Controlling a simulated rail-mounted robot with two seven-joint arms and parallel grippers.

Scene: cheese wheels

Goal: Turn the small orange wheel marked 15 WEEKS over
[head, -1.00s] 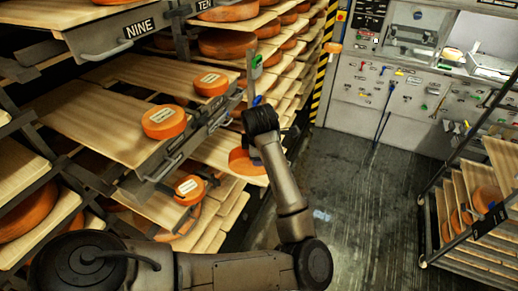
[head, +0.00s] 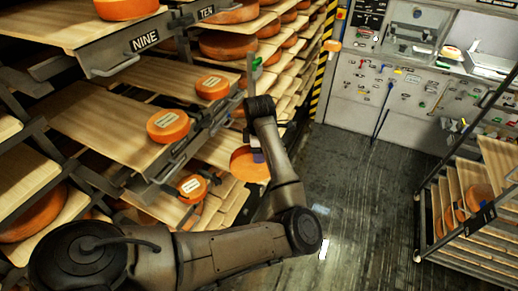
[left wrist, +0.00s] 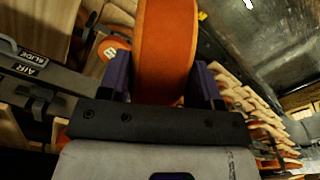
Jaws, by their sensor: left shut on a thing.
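My left gripper (head: 257,154) is shut on an orange cheese wheel (head: 249,166), held off the shelf edge by the aisle with a broad face showing. In the left wrist view the wheel (left wrist: 166,45) stands edge-on between two purple fingers. No label on it can be read, so I cannot confirm 15 WEEKS. Three other small orange wheels with pale labels sit on the left shelves: one near the middle (head: 168,125), one farther back (head: 212,86), one lower down (head: 191,186). Their labels are too small to read. My right gripper is out of view.
Wooden shelf boards (head: 92,112) with metal front rails and handles fill the left, close to my arm. The dark floor (head: 350,190) to the right is clear. A wheeled rack (head: 456,210) with wheels stands at right; a tool wall (head: 385,90) is behind.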

